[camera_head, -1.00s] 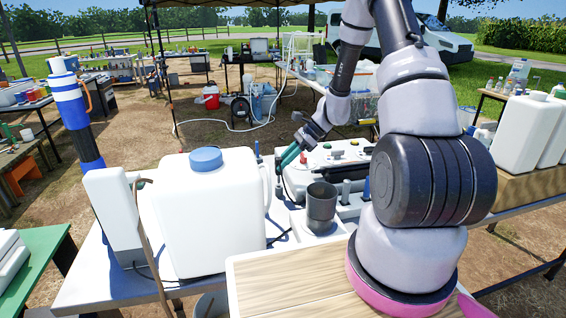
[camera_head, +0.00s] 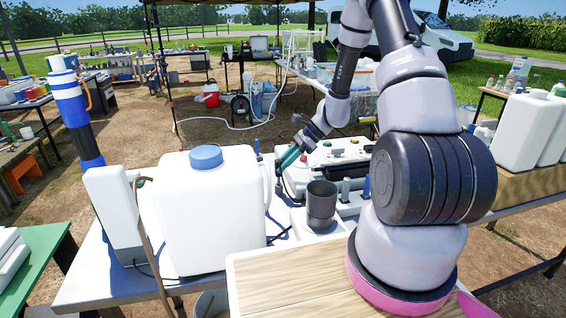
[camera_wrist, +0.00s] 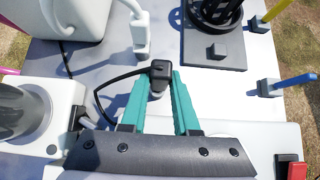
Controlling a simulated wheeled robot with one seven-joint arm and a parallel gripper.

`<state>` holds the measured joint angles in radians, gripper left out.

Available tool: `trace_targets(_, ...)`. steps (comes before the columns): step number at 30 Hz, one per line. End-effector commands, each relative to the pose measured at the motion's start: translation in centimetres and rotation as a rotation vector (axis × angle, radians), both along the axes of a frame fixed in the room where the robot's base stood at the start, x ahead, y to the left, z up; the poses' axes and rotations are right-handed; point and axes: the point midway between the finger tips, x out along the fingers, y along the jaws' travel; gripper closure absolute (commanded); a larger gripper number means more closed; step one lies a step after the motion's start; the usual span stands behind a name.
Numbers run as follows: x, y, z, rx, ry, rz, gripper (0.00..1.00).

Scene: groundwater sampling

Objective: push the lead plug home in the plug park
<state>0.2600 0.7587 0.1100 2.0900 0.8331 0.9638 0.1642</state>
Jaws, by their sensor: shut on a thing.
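My gripper (camera_wrist: 174,75) has teal fingers, and in the wrist view they are shut on the lead plug (camera_wrist: 160,69), a small black block. Its black cable (camera_wrist: 112,82) loops away to the left. In the head view my gripper (camera_head: 284,163) is low beside the white instrument case (camera_head: 330,154), behind the jug. The plug is too small to make out there.
A large white jug (camera_head: 209,215) with a blue cap stands left of my gripper. A dark grey cup (camera_head: 321,206) stands in front. In the wrist view, a dark holder (camera_wrist: 215,55) and upright holders with a yellow (camera_wrist: 277,10) and a blue rod (camera_wrist: 298,80) are at right.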

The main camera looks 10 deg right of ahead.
Motion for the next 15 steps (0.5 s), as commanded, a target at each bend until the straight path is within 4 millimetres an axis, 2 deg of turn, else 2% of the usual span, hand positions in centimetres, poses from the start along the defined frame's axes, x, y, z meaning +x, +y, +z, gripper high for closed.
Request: trace_targets(15, 0.0, 0.0, -1.3, 0.000, 0.000, 0.001, 1.00)
